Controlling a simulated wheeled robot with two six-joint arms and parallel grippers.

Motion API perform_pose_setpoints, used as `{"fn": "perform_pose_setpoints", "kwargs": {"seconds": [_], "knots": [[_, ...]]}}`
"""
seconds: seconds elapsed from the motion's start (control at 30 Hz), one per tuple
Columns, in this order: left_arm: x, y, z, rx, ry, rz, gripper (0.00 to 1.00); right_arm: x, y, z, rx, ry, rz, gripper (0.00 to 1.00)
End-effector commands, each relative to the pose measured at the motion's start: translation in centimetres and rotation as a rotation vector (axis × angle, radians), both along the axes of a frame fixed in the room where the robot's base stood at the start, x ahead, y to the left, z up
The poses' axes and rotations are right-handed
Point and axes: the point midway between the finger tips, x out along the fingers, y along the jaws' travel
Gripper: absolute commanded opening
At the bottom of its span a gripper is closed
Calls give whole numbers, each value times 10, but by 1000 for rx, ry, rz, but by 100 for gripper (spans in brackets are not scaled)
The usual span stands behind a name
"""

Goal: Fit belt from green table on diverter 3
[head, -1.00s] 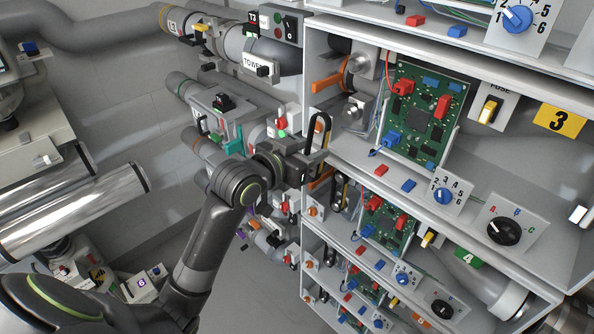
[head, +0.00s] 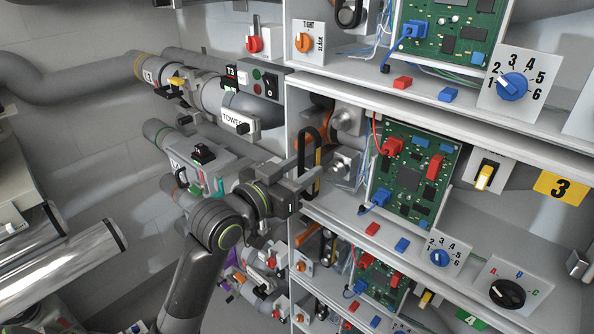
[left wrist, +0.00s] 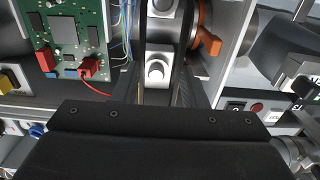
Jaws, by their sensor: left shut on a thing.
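My left gripper (head: 300,188) is shut on a black belt (head: 308,148), a narrow upright loop whose upper part rises above the jaws. The belt is at the left opening of the shelf bay marked by the yellow 3 label (head: 562,187). Just right of it are diverter 3's metal pulley parts, an upper one (head: 347,121) and a lower one (head: 342,165). In the left wrist view, dark belt strands (left wrist: 182,92) run on both sides of a light block with a round knob (left wrist: 157,72). I cannot tell whether the belt touches the pulleys. No green table shows.
A green circuit board (head: 412,165) with red and blue plugs stands right of the pulleys. Shelf edges lie above and below the bay. An orange lever (left wrist: 207,40) shows beside the pulley.

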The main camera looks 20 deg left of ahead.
Motion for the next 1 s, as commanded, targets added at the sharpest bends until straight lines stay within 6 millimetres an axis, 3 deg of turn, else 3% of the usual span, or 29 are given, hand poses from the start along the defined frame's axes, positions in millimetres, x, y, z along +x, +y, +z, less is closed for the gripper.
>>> {"fn": "perform_pose_setpoints", "kwargs": {"seconds": [0.5,1.0], "knots": [[46,-17,0,0,-1,-1,17,5,7,-5,8,-8,-2,0],[55,-20,0,1,0,0,17,5,7,-5,9,-8,-1,0]]}}
